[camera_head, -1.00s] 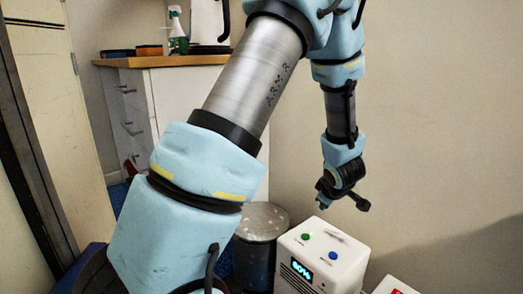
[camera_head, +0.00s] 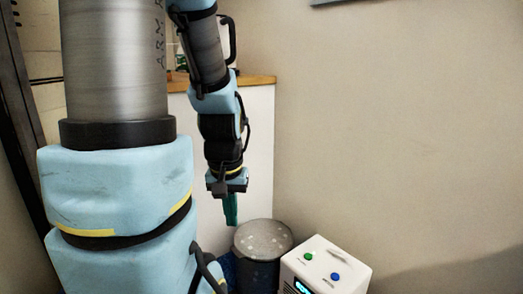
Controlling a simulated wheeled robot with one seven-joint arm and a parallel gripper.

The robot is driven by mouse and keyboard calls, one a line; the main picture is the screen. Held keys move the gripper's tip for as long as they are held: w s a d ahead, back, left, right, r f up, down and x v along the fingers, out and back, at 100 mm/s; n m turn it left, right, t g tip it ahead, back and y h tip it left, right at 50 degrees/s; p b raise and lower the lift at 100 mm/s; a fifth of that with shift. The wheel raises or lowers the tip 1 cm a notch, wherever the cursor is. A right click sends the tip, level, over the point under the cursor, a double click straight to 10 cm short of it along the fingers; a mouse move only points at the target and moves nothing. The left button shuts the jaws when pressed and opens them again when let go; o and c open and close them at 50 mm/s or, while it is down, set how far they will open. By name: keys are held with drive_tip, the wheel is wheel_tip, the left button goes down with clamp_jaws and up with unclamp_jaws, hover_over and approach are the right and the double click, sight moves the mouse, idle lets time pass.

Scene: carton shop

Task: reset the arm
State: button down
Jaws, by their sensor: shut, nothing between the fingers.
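My arm, pale blue and grey metal, fills the left of the view. Its far end hangs down in front of the white cabinet. My gripper (camera_head: 230,208) points downward there, shut and empty, with a narrow dark green part showing at its tip. It is above and a little left of the round bin and touches nothing that I can see.
A dark bin with a speckled grey lid (camera_head: 263,238) stands below right of the gripper. A white box (camera_head: 325,262) with green and blue buttons is to its right. A white cabinet (camera_head: 258,140) with a wooden top stands behind. Bare wall fills the right.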

wheel_tip(320, 180, up, 30)
drive_tip(key=p, duration=2.8)
drive_tip(key=shift+r+p, duration=0.2)
drive_tip(key=shift+p, duration=0.1)
